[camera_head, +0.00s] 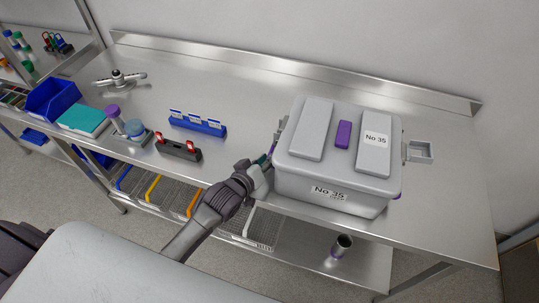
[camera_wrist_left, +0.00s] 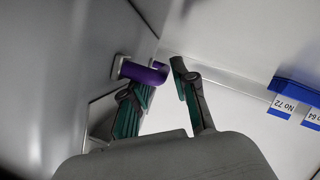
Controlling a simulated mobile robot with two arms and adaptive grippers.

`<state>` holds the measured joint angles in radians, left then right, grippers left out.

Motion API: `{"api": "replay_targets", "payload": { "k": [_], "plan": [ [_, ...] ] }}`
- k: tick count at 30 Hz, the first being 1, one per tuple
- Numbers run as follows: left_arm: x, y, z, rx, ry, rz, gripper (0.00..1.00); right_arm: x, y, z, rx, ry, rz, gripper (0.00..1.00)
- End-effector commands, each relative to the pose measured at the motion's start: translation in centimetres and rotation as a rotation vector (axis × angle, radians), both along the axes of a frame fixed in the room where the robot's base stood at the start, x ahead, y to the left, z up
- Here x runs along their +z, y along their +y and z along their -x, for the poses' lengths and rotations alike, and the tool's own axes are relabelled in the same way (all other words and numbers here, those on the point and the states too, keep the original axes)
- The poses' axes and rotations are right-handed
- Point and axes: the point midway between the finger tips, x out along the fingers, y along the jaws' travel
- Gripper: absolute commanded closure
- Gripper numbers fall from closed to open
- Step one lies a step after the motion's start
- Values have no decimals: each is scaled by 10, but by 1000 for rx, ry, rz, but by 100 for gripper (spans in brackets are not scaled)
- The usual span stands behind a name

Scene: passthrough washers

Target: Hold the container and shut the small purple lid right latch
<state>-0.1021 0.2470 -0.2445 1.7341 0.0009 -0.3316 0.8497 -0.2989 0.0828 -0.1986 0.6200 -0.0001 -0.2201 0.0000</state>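The container (camera_head: 330,187) is a grey lidded box labelled No 35, standing at the table's front right. A small purple piece (camera_head: 343,134) sits in the middle of its lid. My left gripper (camera_head: 264,164) is low at the container's left side, its tips partly hidden. In the left wrist view the teal-padded fingers of the left gripper (camera_wrist_left: 157,88) are apart. A purple hooked latch piece (camera_wrist_left: 146,72) sticks out from the container wall (camera_wrist_left: 60,60) beside the left finger; I cannot tell whether they touch. My right gripper is not in view.
Grey brackets stick out at the container's left (camera_head: 280,127) and right (camera_head: 419,152). A blue labelled rack (camera_head: 198,125) and a dark holder with red items (camera_head: 178,150) stand left of the gripper. A blue bin (camera_head: 52,99) is far left. The table behind the rack is clear.

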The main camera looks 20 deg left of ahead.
Motion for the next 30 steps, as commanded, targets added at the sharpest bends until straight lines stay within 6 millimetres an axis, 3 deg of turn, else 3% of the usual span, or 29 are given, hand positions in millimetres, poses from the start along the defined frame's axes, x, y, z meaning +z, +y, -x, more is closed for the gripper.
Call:
{"api": "replay_targets", "payload": {
  "k": [6,15,20,30],
  "plan": [
    [-5,-3,-16,1,2,1,72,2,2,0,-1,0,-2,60],
    [-6,-4,-17,0,1,1,72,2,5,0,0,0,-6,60],
    [-6,-4,-17,-1,1,0,99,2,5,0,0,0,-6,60],
    [-6,-4,-17,0,1,0,100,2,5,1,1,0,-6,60]
  ]
}}
